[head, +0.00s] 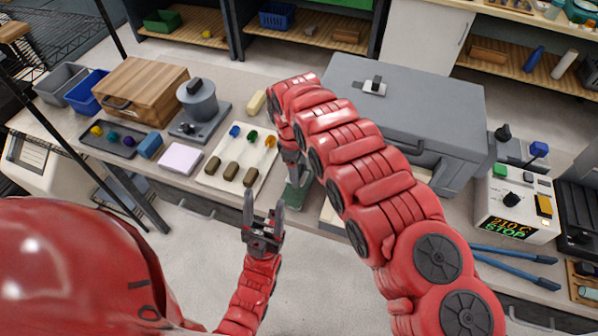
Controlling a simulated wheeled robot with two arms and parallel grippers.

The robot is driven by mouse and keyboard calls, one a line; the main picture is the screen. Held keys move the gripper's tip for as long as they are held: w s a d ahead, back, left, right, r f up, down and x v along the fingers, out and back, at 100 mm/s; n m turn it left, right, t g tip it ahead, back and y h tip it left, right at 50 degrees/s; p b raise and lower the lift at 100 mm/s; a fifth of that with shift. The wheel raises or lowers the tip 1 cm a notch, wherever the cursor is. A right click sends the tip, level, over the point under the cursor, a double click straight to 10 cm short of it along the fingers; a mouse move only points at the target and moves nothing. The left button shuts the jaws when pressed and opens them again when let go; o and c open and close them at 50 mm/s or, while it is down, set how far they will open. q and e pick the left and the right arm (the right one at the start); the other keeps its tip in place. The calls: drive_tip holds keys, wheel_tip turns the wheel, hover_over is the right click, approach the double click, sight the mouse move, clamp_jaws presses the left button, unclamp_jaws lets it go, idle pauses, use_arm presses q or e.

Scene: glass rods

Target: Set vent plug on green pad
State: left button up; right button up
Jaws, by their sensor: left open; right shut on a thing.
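The green pad (293,198) lies near the table's front edge, partly covered by my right gripper. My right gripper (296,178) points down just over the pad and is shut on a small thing. That thing is mostly hidden by the fingers and arm; I take it for the vent plug, but cannot make out its shape or whether it touches the pad. My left gripper (264,208) is open and empty, in front of the table edge, lower left of the pad.
A large grey box (420,115) with a black knob (375,82) on its lid stands behind my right arm. A white board (215,178) with coloured-tipped pieces lies left of the pad. A control box (515,205) and blue-handled tongs (510,255) are at the right.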

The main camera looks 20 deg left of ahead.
drive_tip(key=shift+f, duration=1)
drive_tip(key=o, duration=0.9)
drive_tip(key=shift+f, duration=0.1)
drive_tip(key=o, duration=0.5)
drive_tip(key=shift+c, duration=0.2)
